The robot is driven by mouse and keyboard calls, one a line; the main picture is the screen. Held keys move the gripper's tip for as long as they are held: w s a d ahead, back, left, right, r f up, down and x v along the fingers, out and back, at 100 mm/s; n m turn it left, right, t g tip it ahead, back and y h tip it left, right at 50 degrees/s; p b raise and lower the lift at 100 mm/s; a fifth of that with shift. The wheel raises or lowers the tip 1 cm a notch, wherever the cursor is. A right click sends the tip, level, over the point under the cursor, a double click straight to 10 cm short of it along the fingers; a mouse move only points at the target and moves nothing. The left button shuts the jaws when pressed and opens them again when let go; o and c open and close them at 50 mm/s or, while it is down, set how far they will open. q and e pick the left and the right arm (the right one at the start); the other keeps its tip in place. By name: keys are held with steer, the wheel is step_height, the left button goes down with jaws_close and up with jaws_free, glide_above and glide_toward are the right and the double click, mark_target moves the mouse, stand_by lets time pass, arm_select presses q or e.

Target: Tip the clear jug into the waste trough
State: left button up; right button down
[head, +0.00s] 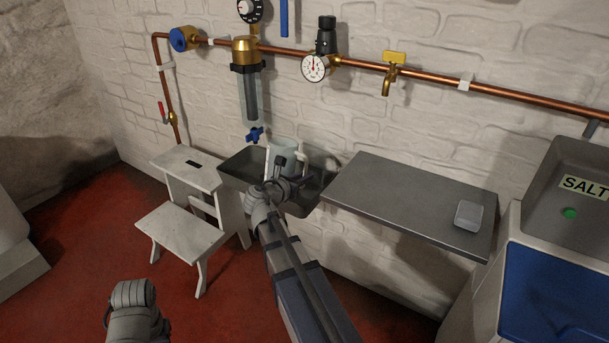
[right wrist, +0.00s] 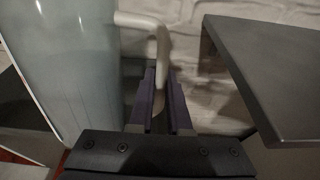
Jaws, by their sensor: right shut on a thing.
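The clear jug (head: 287,151) is over the dark grey waste trough (head: 238,172), below the filter on the wall. It looks about upright, and its contents cannot be made out. My right gripper (head: 279,172) is shut on the jug's handle. In the right wrist view the pale handle (right wrist: 161,52) runs down between the fingers (right wrist: 160,105), with the clear jug body (right wrist: 75,65) to the left. My gripper and arm hide the jug's lower part and some of the trough. Part of my left arm shows at the bottom left, but its gripper does not.
A grey shelf (head: 400,205) stands right of the trough, with a small grey box (head: 468,215) on it. A white step stool (head: 180,235) stands to the left. A blue tap (head: 254,134) hangs under the filter (head: 248,90). A salt bin (head: 565,190) is far right.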

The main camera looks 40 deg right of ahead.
steer(key=shift+s+a+r+g+y+p, duration=0.2)
steer(key=shift+y+p, duration=0.25)
steer(key=shift+p, duration=0.5)
steer(key=shift+a+r+g+y+p, duration=0.15)
steer(key=shift+a+y+p, duration=0.25)
steer(key=shift+p, duration=0.5)
steer(key=shift+s+a+f+g+y+p, duration=0.15)
steer(key=shift+f+g+y+p, duration=0.15)
steer(key=shift+y+p, duration=0.45)
steer(key=shift+a+f+g+y+p, duration=0.15)
steer(key=shift+f+y+p, duration=0.2)
steer(key=shift+y+p, duration=0.35)
steer(key=shift+s+a+f+y+p, duration=0.2)
steer(key=shift+a+f+y+p, duration=0.1)
steer(key=shift+y+p, duration=0.3)
steer(key=shift+g, duration=0.4)
steer(key=shift+a+f+g+y+p, duration=0.15)
steer(key=shift+f+g+y+p, duration=0.25)
steer(key=shift+f+y+p, duration=0.45)
steer(key=shift+y+p, duration=0.35)
steer(key=shift+y, duration=0.2)
steer(key=shift+g+y+p, duration=0.3)
steer(key=shift+g+y, duration=0.1)
steer(key=shift+y, duration=0.2)
